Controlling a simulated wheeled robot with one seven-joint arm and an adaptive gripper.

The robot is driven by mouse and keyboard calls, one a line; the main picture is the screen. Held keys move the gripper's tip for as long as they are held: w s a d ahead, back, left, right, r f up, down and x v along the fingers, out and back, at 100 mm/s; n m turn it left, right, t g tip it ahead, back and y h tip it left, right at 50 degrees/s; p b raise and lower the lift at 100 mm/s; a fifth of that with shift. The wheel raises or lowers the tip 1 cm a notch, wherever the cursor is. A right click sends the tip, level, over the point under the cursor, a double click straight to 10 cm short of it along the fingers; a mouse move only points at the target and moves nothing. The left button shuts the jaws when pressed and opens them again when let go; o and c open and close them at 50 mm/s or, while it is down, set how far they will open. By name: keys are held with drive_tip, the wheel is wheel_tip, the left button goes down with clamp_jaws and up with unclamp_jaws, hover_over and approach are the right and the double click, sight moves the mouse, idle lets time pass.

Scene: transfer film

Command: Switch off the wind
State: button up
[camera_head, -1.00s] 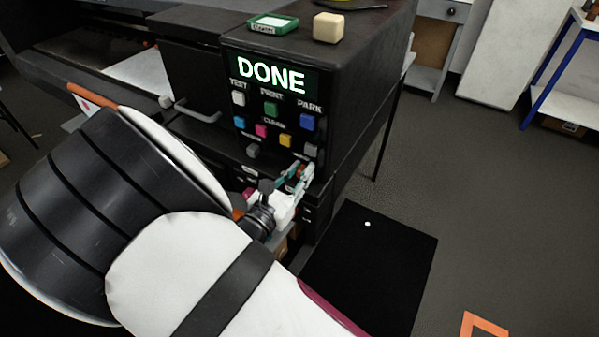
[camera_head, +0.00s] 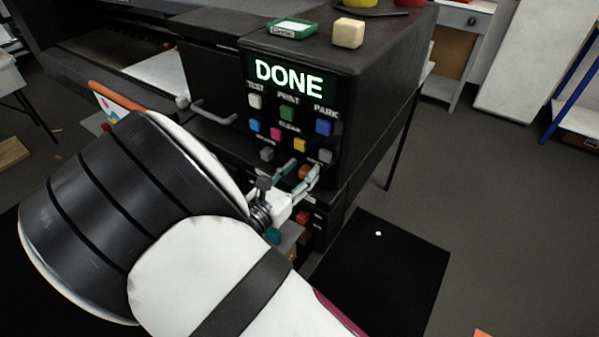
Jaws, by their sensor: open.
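The black printer's control panel (camera_head: 290,125) has a lit display (camera_head: 289,78) reading DONE. Below it are coloured buttons under the labels TEST, PRINT, PARK and CLEAN. Lower on the panel are two grey controls, one at left (camera_head: 267,154) and one at right (camera_head: 326,156); the small labels there are too blurred to read, so I cannot tell which is for wind. My gripper (camera_head: 301,172) is open at the panel's lower edge, with teal-grey fingers. An orange control (camera_head: 304,173) shows between the fingertips, partly hidden; contact cannot be told.
On the printer top are a green-framed box (camera_head: 292,28), a cream block (camera_head: 348,33) and a dark tray with red and yellow items. A door handle (camera_head: 210,112) projects left of the panel. A black mat (camera_head: 385,285) lies on the floor at right.

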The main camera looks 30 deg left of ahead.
drive_tip(key=s, duration=0.7)
drive_tip(key=shift+s+a, duration=0.25)
drive_tip(key=shift+a, duration=0.05)
